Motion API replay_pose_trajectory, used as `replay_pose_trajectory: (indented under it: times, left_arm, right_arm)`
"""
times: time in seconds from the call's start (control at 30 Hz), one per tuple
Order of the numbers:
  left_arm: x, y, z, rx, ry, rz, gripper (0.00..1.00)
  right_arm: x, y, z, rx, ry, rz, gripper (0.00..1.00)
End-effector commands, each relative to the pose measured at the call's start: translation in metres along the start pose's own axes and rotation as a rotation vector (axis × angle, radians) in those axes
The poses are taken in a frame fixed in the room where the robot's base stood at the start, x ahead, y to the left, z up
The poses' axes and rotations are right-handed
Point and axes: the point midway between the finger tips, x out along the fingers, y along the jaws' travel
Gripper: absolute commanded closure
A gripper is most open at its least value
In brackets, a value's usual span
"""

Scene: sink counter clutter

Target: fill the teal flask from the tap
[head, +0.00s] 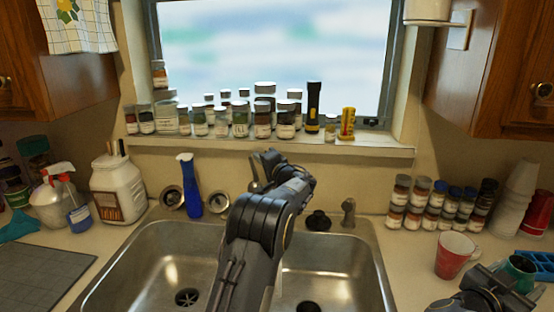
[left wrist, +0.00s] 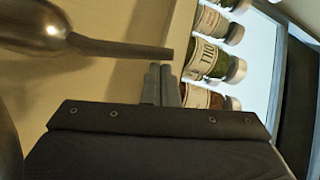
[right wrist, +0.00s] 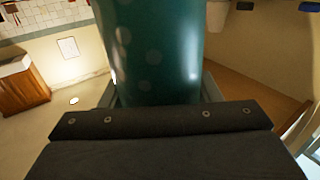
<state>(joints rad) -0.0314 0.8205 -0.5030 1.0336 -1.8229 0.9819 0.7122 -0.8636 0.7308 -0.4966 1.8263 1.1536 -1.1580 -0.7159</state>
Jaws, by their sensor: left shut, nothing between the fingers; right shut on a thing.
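The teal flask (head: 519,268) is at the right edge of the head view, above the right counter. My right gripper (head: 497,284) is shut on it. In the right wrist view the flask (right wrist: 158,50) fills the top middle, its mouth out of frame. My left gripper (head: 275,163) is at the back of the sink, near the tap, which my arm largely hides. In the left wrist view its fingers (left wrist: 166,84) are together and empty. A metal tap part (left wrist: 120,48) with a thin lever lies just beyond the fingertips, and I cannot tell whether they touch.
The steel sink (head: 150,270) is below my left arm. Spice jars (head: 240,118) and a black flashlight (head: 313,108) line the windowsill. A blue bottle (head: 189,188) stands left of the tap.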

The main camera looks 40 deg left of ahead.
Motion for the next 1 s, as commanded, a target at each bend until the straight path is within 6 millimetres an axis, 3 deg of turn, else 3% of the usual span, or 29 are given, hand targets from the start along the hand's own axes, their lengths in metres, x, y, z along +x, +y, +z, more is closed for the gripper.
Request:
replay_pose_trajectory:
  times: [0.33, 0.8, 1.0]
  left_arm:
    - [-0.001, 0.004, 0.007, -0.099, 0.000, -0.015, 1.00]
    - [-0.001, -0.004, 0.005, -0.111, 0.000, -0.016, 1.00]
    - [-0.001, -0.029, 0.004, -0.115, -0.002, -0.019, 1.00]
  right_arm:
    - [0.000, 0.000, 0.049, 0.001, 0.001, 0.000, 0.83]
    - [0.000, 0.000, 0.047, 0.000, 0.001, 0.000, 0.83]
    - [0.000, 0.000, 0.046, 0.001, 0.001, 0.000, 0.83]
